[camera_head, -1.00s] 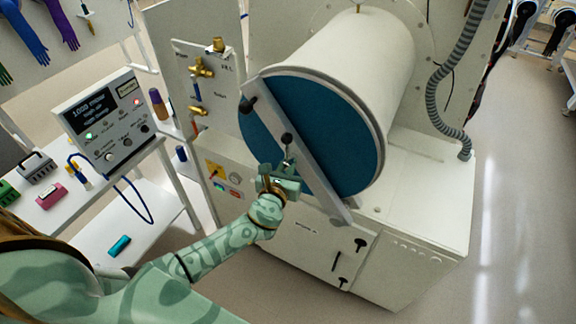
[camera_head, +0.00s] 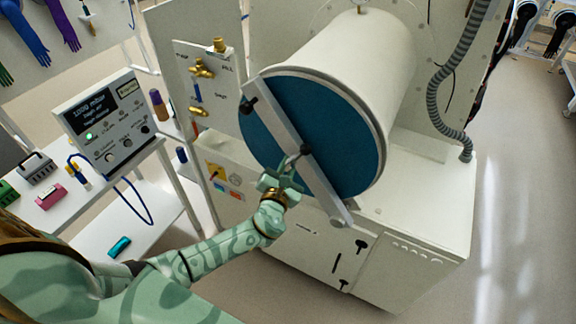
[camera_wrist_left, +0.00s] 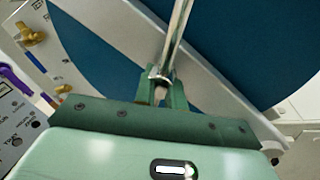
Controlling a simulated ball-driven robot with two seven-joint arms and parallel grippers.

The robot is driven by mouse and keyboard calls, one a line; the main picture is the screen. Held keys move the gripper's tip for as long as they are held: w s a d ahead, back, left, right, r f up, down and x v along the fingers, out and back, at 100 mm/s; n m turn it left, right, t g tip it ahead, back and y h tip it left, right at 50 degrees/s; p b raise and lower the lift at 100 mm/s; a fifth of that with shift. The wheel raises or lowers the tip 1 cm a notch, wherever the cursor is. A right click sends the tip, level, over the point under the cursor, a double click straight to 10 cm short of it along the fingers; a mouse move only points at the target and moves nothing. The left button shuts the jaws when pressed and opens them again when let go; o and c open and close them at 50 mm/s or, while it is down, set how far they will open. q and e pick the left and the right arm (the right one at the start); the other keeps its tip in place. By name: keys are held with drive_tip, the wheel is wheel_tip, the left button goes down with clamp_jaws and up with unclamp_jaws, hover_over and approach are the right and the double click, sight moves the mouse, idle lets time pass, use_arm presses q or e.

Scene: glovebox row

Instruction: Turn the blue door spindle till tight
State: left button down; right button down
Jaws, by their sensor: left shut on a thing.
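The blue door (camera_head: 345,145) closes the front of a white cylinder, with a pale bar (camera_head: 320,180) lying diagonally across it. The spindle (camera_head: 304,151) sits near the bar's middle, and its dark knob end points up and right from my gripper. My left gripper (camera_head: 288,177) is shut on the spindle's metal rod. In the left wrist view, the spindle rod (camera_wrist_left: 178,35) rises from between the fingers of my left gripper (camera_wrist_left: 161,88). The spindle's hub is hidden behind the gripper. My right gripper is not in view.
A white cylinder (camera_head: 365,50) stands on a white cabinet (camera_head: 430,215). A grey ribbed hose (camera_head: 440,100) hangs at the right. At the left are a valve panel (camera_head: 205,85) with brass fittings and a control box (camera_head: 108,120) on a bench. Floor at the right is free.

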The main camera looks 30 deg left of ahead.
use_arm(q)
drive_tip(key=shift+s+f, duration=0.1)
drive_tip(key=shift+f, duration=0.15)
drive_tip(key=c, duration=1.7)
unclamp_jaws()
drive_tip(key=shift+o, duration=0.8)
drive_tip(key=shift+r, duration=0.1)
drive_tip(key=s+d+b, duration=0.1)
drive_tip(key=s+d, duration=0.2)
drive_tip(key=s, duration=1.3)
